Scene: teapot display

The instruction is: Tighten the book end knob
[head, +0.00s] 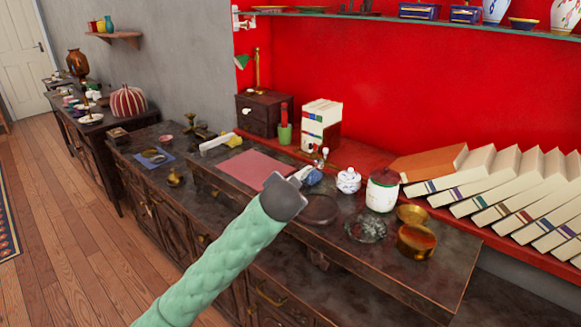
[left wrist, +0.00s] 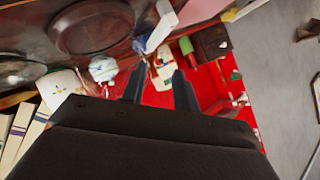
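A short row of white books (head: 321,113) stands upright on the red shelf, with a dark brown book end (head: 331,138) at its front. A small pale knob-like part (head: 324,152) shows low beside the book end; its exact form is too small to tell. My left gripper (head: 305,174) is in front of and below the books, apart from them. In the left wrist view its two fingers (left wrist: 159,74) are spread with a gap between them, pointing toward the books (left wrist: 161,70). The knob is not clear in that view. My right gripper is not in view.
A lidded jar (head: 383,189), a small white jar (head: 348,180), brass bowls (head: 416,240) and a glass ashtray (head: 366,228) stand to the right. Leaning books (head: 500,190) fill the right.

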